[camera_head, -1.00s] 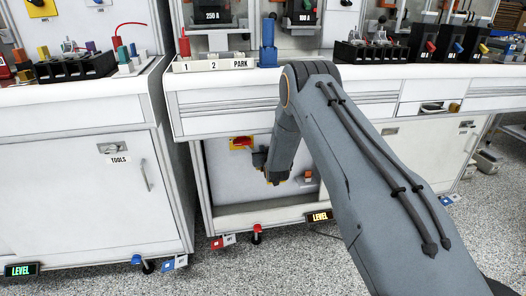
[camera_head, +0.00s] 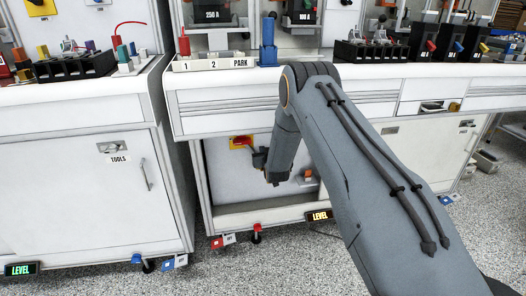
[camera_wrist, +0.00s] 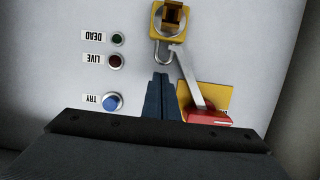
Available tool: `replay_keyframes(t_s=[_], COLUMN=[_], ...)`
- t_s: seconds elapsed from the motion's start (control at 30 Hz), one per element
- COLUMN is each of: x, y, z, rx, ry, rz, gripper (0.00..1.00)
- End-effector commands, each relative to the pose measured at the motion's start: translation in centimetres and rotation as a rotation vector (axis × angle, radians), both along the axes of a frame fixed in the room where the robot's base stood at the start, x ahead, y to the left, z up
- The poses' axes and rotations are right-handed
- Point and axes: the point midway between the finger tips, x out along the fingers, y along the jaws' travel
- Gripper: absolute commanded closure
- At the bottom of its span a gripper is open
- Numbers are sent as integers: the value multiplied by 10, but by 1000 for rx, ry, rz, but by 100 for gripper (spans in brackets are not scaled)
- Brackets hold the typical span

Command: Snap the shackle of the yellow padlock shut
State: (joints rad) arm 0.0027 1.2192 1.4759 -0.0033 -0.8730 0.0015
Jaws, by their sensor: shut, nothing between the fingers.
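The yellow padlock (camera_wrist: 158,27) is at the top of the wrist view, against the pale panel. Its silver shackle (camera_wrist: 160,60) points down in that picture, beside a grey bar (camera_wrist: 186,73) that runs to a red handle (camera_wrist: 208,117) on a yellow plate (camera_wrist: 222,95). Whether the shackle passes through the bar is too small to tell. My gripper (camera_wrist: 162,77) is shut and empty, its dark fingertips just below the shackle in the picture; contact cannot be told. In the head view, my gripper (camera_head: 272,181) is inside the open bay, and the padlock cannot be made out.
The red handle on its yellow plate (camera_head: 240,142) also shows in the head view. Left in the wrist view are a blue TRY button (camera_wrist: 113,102), a LIVE lamp (camera_wrist: 116,62) and a DEAD lamp (camera_wrist: 118,39). A closed TOOLS cabinet (camera_head: 100,205) stands left of the bay.

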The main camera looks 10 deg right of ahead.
Motion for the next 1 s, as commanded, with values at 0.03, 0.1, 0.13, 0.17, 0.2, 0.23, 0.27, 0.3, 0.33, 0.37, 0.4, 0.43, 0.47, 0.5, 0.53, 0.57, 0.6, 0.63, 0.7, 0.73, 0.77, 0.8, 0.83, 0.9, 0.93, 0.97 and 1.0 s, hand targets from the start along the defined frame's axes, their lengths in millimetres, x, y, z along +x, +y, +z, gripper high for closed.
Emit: replay_keyframes(t_s=[0.03, 0.1, 0.13, 0.17, 0.2, 0.23, 0.27, 0.3, 0.33, 0.37, 0.4, 0.43, 0.47, 0.5, 0.53, 0.57, 0.6, 0.63, 0.7, 0.73, 0.77, 0.8, 0.83, 0.9, 0.93, 0.97, 1.0], x=[1, 0, -10, -17, -25, -32, -38, -46, -52, -57, -64, -69, -73, -78, -82, -84, -88, -90, -92, -92, -93, -92, -92, -91, -91, -90, -91], y=[0, 0, 0, 0, 0, 0, 0, 0, 0, 0, 0, 0, 0, 0, 0, 0, 0, 0, 0, 0, 0, 0, 0, 1, 1, 1, 1], z=[18, 34, 31, 32, 34, 36, 37, 40, 41, 42, 44, 46, 47, 48, 48, 49, 50, 51, 51, 52, 51, 51, 51, 50, 50, 51, 51], rx=[0, 0, 0, 0, 0, 0, 0, 0, 0, 0, 0, 0, 0, 0, 0, 0, 0, 0, 0, 0, 0, 0, 0, 0, 0, 0, 0], ry=[-7, -11, -7, -7, -8, -8, -8, -9, -10, -10, -10, -12, -11, -12, -12, -13, -13, -13, -14, -15, -15, -14, -15, -14, -13, -13, -11], rz=[0, 0, 0, 0, 0, 0, 0, 0, 0, 0, 0, 0, 0, 0, 0, 0, 0, 0, 0, 0, 0, 0, 0, 0, 0, 0, 0], gripper=[100, 100, 100, 100, 100, 100, 100, 100, 100, 100, 100, 100, 100, 100, 100, 100, 100, 100, 100, 100, 100, 100, 100, 100, 100, 100, 100])
